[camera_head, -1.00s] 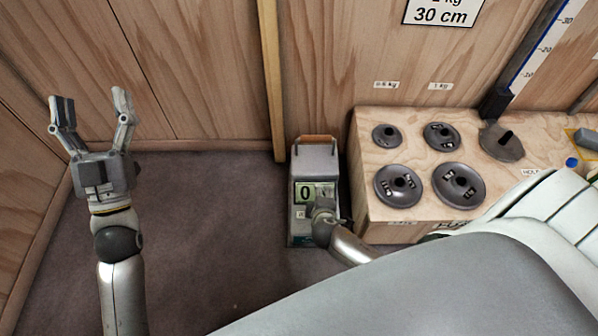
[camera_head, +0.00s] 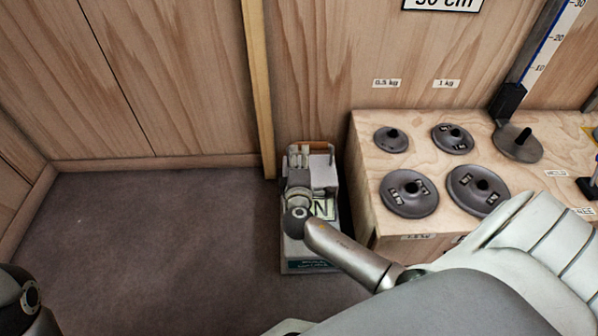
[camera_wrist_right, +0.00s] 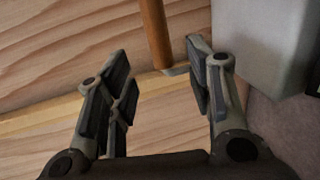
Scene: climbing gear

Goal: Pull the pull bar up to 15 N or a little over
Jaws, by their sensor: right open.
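The pull bar (camera_head: 315,144) is a brown wooden bar on top of a grey gauge box (camera_head: 305,256) that stands on the floor against the wall. The right wrist view shows the bar (camera_wrist_right: 153,30) coming down from the top, with a grey bracket at its end. My right gripper (camera_head: 298,158) is over the box, close to the bar. Its fingers (camera_wrist_right: 160,82) are open, and the bar's end appears between them, nearer the right finger; I see no grip on it. The display (camera_head: 322,208) shows "N"; its digits are hidden by my arm. My left gripper is out of view.
A wooden bench (camera_head: 362,165) stands right of the box, close to my right forearm. It bears several round grey weights, including a large one (camera_head: 409,194), and a vertical scale (camera_head: 541,55). The carpet (camera_head: 160,235) to the left is clear.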

